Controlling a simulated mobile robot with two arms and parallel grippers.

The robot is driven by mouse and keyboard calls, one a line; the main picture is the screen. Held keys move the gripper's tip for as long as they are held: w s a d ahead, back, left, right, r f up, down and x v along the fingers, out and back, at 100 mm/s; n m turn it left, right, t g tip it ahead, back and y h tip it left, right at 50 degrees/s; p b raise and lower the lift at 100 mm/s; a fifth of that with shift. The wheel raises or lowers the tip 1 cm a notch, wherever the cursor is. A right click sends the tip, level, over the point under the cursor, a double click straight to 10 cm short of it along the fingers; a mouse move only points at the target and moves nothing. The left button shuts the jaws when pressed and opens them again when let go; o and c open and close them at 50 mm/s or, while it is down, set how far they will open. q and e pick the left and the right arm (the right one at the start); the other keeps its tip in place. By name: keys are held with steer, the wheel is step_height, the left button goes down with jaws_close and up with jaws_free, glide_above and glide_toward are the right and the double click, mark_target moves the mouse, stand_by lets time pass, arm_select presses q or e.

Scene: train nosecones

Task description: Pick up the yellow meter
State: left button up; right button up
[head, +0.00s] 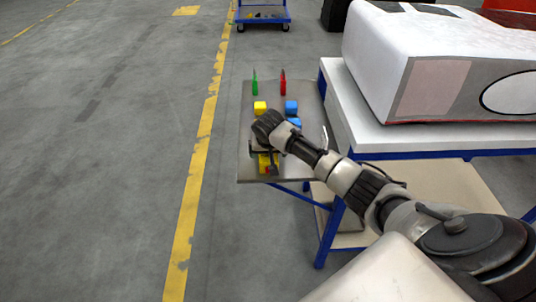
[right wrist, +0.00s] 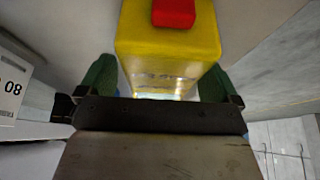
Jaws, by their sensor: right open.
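The yellow meter (head: 263,163), with a red part on it, lies on the grey side table (head: 311,172), partly hidden by my right gripper (head: 265,153). In the right wrist view the meter (right wrist: 165,50) is a yellow body with a red block on top. My right gripper (right wrist: 156,82) is open, with one green finger on each side of the meter. Whether the fingers touch it I cannot tell. My left gripper is not in view.
A large white nosecone (head: 375,65) rests on a blue-framed bench to the right. The floor at left is clear.

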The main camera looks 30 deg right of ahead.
steer(key=shift+f, duration=0.15)
stand_by(0.3)
steer(key=c, duration=1.2)
steer(key=shift+c, duration=0.2)
